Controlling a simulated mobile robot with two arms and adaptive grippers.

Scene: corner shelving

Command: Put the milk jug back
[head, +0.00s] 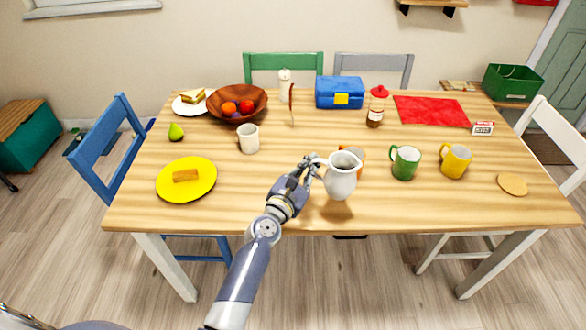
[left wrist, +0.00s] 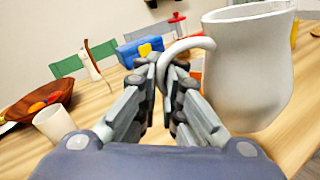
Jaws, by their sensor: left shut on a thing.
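The white milk jug (head: 341,178) is over the front middle of the wooden table. My left gripper (head: 316,166) is shut on the jug's handle, on the jug's left side. A dark shadow lies just below the jug, which looks upright and slightly above the tabletop. In the left wrist view the jug (left wrist: 250,70) fills the right side, and the fingertips of my left gripper (left wrist: 164,75) close around its looped handle. My right gripper is not in view.
An orange mug (head: 361,153) is partly hidden behind the jug. Green (head: 405,163) and yellow (head: 455,161) mugs stand to the right. A white cup (head: 249,139) and yellow plate (head: 203,180) are left. A red cloth (head: 431,110) lies back right. The front table strip is mostly clear.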

